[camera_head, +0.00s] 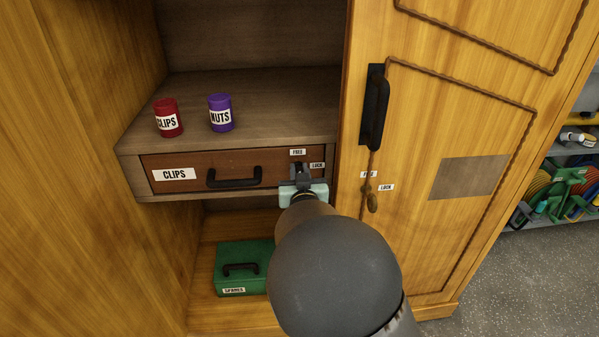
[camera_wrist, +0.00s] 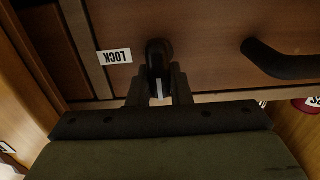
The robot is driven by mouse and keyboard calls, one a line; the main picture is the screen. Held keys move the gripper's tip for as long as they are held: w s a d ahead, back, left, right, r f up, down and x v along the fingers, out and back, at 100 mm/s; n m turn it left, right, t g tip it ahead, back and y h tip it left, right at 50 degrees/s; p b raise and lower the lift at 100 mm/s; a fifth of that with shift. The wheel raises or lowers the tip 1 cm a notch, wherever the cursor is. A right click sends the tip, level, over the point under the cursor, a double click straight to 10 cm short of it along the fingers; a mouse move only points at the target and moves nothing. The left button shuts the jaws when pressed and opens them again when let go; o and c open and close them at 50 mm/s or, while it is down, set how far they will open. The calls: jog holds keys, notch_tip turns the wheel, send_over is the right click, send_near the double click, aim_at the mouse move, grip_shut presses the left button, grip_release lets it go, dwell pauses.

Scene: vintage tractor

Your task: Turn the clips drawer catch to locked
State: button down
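The clips drawer (camera_head: 210,168) is closed, with a white CLIPS label at its left and a dark handle (camera_head: 234,178). Its catch (camera_wrist: 159,62) is a small black knob at the drawer's right end, with a white mark along it. The catch's LOCK label (camera_head: 317,165) is to its right and its FREE label (camera_head: 297,152) above it. In the wrist view, turned upside down, the white mark points down, away from the LOCK label (camera_wrist: 114,57). My gripper (camera_head: 302,172) has a finger close against each side of the knob. My arm hides part of the drawer front below.
A red CLIPS tin (camera_head: 168,118) and a purple NUTS tin (camera_head: 220,113) stand on the shelf above. A green SPARES box (camera_head: 243,268) sits below. A cabinet door (camera_head: 440,110) with a dark handle (camera_head: 375,105) and its own catch (camera_head: 372,201) is close right of my gripper.

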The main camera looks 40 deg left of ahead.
jog(key=shift+d+f+m+b, duration=0.15)
jog(key=shift+m+b, duration=0.15)
jog(key=shift+b, duration=0.2)
jog(key=m+b, duration=0.1)
jog(key=b, duration=0.1)
jog(key=m+b, duration=0.1)
jog(key=b, duration=0.1)
jog(key=m+b, duration=0.1)
jog(key=b, duration=0.1)
jog(key=shift+w+d+f, duration=0.15)
jog(key=shift+w+f, duration=0.1)
jog(key=m+b, duration=0.4)
jog(key=b, duration=0.2)
jog(key=m+b, duration=1)
jog(key=b, duration=0.1)
jog(key=shift+w+d+f+b, duration=0.2)
jog(key=shift+d+f+b, duration=0.05)
jog(key=shift+f+b, duration=0.1)
jog(key=shift+m, duration=0.3)
jog(key=c, duration=1.3)
grip_release()
